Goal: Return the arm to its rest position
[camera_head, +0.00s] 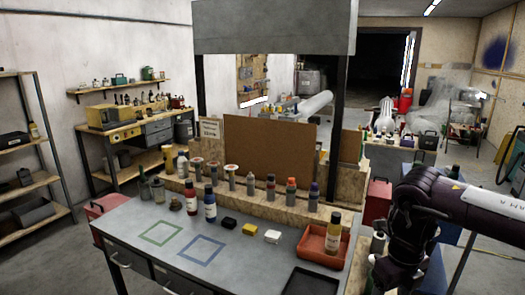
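My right arm (455,205) comes in from the right edge, dark purple, and bends downward at the right end of the workbench. Its lower end (398,268) hangs beside the red tray and the black tray. The fingers cannot be made out against the dark wrist, so I cannot tell whether the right gripper is open or holds anything. My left arm and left gripper are not in view.
The grey workbench (130,215) bears a green square outline (160,233), a blue square outline (202,249), small blocks (249,229), and bottles (210,208). A red tray (304,247) holds a bottle (333,238). A black tray (310,283) lies in front. The bench's front left is clear.

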